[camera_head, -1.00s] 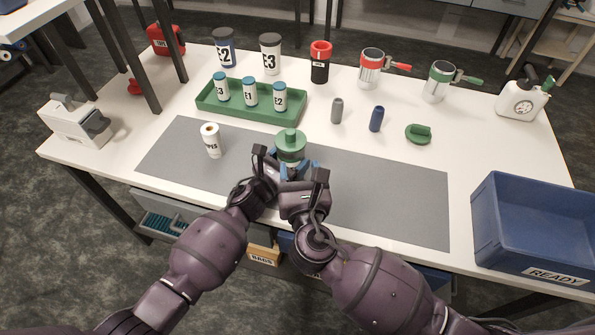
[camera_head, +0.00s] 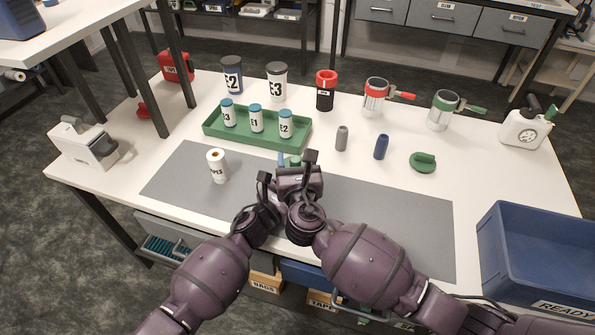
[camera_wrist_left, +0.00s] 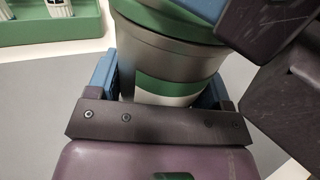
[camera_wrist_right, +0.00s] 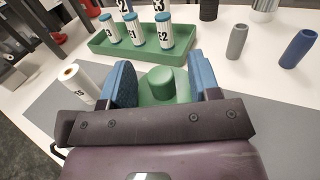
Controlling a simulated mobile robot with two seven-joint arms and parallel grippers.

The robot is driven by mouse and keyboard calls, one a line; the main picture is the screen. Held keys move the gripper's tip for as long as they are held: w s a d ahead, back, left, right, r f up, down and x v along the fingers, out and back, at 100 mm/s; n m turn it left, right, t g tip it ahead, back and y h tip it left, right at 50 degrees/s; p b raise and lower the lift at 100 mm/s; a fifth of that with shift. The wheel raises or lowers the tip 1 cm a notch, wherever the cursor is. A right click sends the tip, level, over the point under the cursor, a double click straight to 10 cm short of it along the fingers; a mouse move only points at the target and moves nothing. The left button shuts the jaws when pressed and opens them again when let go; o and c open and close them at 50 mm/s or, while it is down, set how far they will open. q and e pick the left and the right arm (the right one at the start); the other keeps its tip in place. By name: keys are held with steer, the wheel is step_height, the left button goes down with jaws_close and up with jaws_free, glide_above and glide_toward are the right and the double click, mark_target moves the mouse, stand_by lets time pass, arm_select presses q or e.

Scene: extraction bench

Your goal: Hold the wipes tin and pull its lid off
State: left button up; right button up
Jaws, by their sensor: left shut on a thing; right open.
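The wipes tin (camera_wrist_left: 170,62) is a grey tin with a green and white label, upright in the left wrist view. My left gripper (camera_wrist_left: 162,88) is shut around its body with blue fingers on both sides. The tin's green lid (camera_wrist_right: 162,88), with a round knob on top, shows in the right wrist view. My right gripper (camera_wrist_right: 165,80) is open, its blue fingers on either side of the knob with gaps. In the head view my right gripper (camera_head: 288,160) hides most of the tin; only a bit of green lid shows. The left fingertips are hidden there.
A green tray (camera_head: 262,144) with several small bottles lies behind. Grey (camera_head: 342,138) and blue (camera_head: 381,147) cylinders stand right. A blue bin (camera_head: 530,255) is far right. The mat's right half is clear.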

mark_target(295, 159)
steer(key=shift+w, duration=0.35)
jaws_close()
steer(key=shift+r, duration=0.55)
stand_by(0.4)
steer(key=shift+r, duration=0.35)
steer(key=shift+r, duration=0.25)
steer(key=shift+r, duration=1.95)
